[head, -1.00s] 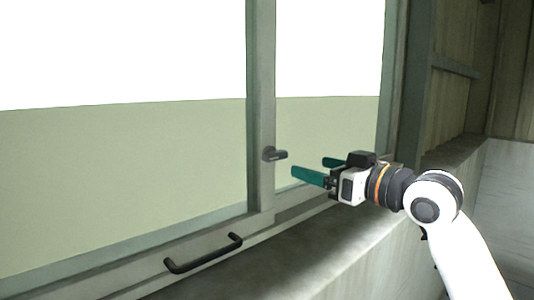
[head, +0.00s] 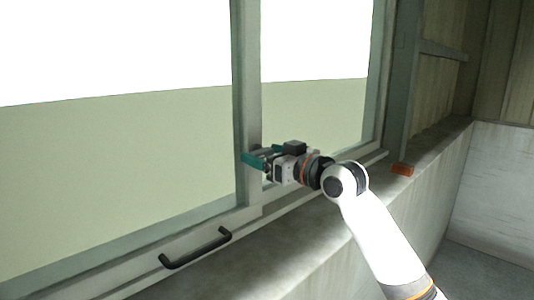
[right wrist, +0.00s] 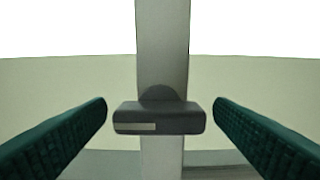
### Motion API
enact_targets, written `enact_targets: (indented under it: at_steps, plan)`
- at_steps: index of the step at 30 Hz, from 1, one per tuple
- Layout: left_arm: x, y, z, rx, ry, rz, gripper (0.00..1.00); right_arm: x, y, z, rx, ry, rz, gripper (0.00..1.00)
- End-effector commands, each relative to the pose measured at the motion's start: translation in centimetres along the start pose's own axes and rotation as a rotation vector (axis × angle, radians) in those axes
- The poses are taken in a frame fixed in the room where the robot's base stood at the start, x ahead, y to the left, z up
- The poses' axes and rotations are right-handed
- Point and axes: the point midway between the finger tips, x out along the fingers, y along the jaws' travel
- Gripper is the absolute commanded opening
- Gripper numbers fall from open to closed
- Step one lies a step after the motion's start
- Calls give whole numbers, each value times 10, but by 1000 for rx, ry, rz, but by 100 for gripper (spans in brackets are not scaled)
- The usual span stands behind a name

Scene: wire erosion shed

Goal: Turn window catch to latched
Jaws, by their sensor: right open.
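The window catch (right wrist: 160,117) is a dark grey lever on a rounded base, mounted on the light grey upright (right wrist: 163,50) of the window frame. In the right wrist view its lever lies level, with a pale strip on its left front. My right gripper (right wrist: 160,125) is open, with one green finger on each side of the catch and a gap at both ends. In the head view my right gripper (head: 256,160) is at the upright and hides most of the catch. My left gripper is not in view.
A black bar handle (head: 196,248) is on the lower window rail, below left of the catch. A concrete ledge (head: 300,255) runs under the window. Large panes flank the upright.

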Motion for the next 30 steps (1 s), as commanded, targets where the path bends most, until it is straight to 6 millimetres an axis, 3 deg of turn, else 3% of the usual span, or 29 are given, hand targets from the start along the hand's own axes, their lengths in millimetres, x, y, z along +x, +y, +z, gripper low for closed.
enact_targets:
  at_steps: [2,10,20,30]
  plan:
    - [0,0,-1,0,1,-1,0,0,0,0,0,0,0,75]
    - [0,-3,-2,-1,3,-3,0,0,0,0,0,0,0,32]
    - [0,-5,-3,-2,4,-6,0,0,0,0,52,-1,1,32]
    - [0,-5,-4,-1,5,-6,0,0,0,0,293,-1,2,32]
